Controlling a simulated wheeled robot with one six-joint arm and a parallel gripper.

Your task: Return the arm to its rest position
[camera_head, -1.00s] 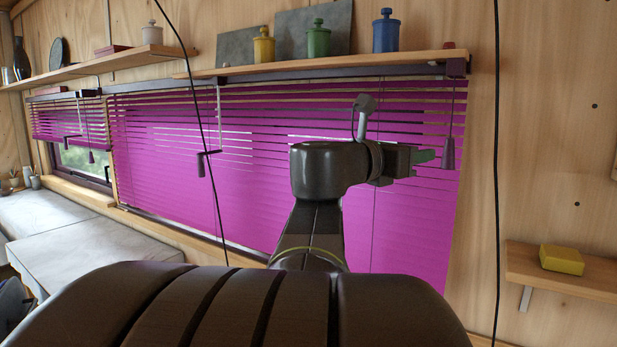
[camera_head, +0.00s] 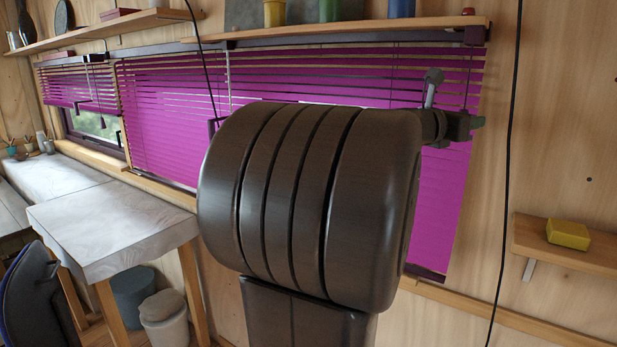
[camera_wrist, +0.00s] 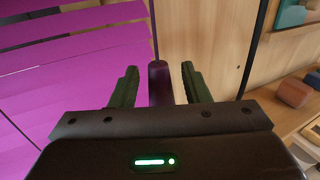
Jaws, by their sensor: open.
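My gripper (camera_wrist: 158,88) is open in the wrist view, its two green fingers apart. A dark purple blind pull (camera_wrist: 159,82) shows between the fingers in that view; I cannot tell whether it is within their reach. In the head view my gripper (camera_head: 474,122) is small at the right end of my arm, in front of the right edge of the magenta blind (camera_head: 290,88). My large dark arm link (camera_head: 310,200) hides the middle of the blind and most of the wrist.
A shelf (camera_head: 350,32) with jars runs above the blind. A small shelf (camera_head: 570,262) with a yellow block (camera_head: 568,234) is at the right. A black cable (camera_head: 512,150) hangs down the wall. A covered table (camera_head: 110,228) and a chair (camera_head: 35,295) stand at the left.

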